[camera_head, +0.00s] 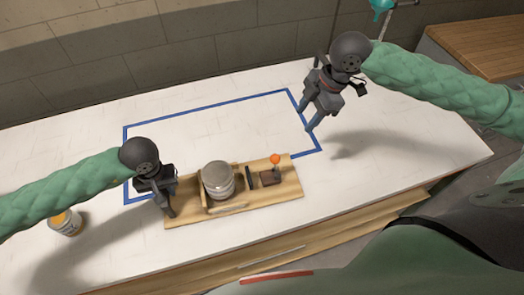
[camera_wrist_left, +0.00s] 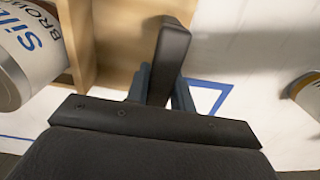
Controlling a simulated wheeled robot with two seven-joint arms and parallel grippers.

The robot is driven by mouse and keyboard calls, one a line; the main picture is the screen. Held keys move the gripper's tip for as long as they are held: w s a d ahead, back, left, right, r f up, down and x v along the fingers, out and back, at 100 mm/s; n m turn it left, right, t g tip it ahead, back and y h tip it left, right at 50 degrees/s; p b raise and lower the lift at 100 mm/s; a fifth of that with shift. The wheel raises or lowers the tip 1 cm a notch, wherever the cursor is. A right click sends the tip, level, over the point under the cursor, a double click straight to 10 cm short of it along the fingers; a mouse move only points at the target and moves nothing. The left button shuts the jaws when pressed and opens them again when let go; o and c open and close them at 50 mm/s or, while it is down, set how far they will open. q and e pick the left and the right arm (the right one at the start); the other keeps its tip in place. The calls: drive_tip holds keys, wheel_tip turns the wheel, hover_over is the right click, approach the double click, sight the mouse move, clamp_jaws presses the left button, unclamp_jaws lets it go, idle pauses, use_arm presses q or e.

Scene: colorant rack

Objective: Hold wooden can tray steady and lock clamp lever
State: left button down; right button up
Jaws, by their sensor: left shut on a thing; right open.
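The wooden can tray (camera_head: 235,208) lies on the white table, with a silver-lidded paint can (camera_head: 218,178) standing in it; the can's label also shows in the left wrist view (camera_wrist_left: 28,50). The clamp lever (camera_head: 275,161), with an orange ball knob, stands up from a dark block at the tray's right part. A black upright plate (camera_head: 251,177) stands between can and lever, apart from the can. My left gripper (camera_head: 170,212) is at the tray's left end, its fingers shut on a dark handle bar (camera_wrist_left: 168,60) of the tray. My right gripper (camera_head: 310,129) is open and empty, above and right of the lever.
A blue outlined rectangle (camera_head: 205,105) marks the table behind the tray. An open can with orange contents (camera_head: 66,222) stands at the left, near my left arm. The table right of the tray is clear. A wooden counter (camera_head: 485,40) is at the far right.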

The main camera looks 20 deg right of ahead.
drive_tip(key=r, duration=0.1)
hover_over(276, 156)
drive_tip(key=w, duration=0.3)
wheel_tip(276, 156, down, 2)
drive_tip(key=s+a+m, duration=0.2)
drive_tip(key=m, duration=0.3)
drive_tip(key=f+m+h, duration=0.1)
drive_tip(key=f+m, duration=0.2)
drive_tip(key=f, duration=0.1)
drive_tip(key=d+f+m, duration=0.1)
drive_tip(key=f+m, duration=0.3)
drive_tip(key=f, duration=0.1)
drive_tip(key=s+f+m+g+h, duration=0.1)
drive_tip(key=f+m, duration=0.3)
drive_tip(key=shift+d+f+h, duration=0.2)
drive_tip(key=shift+d+h, duration=0.1)
drive_tip(key=shift+d, duration=0.1)
drive_tip(key=shift+c, duration=0.5)
clamp_jaws()
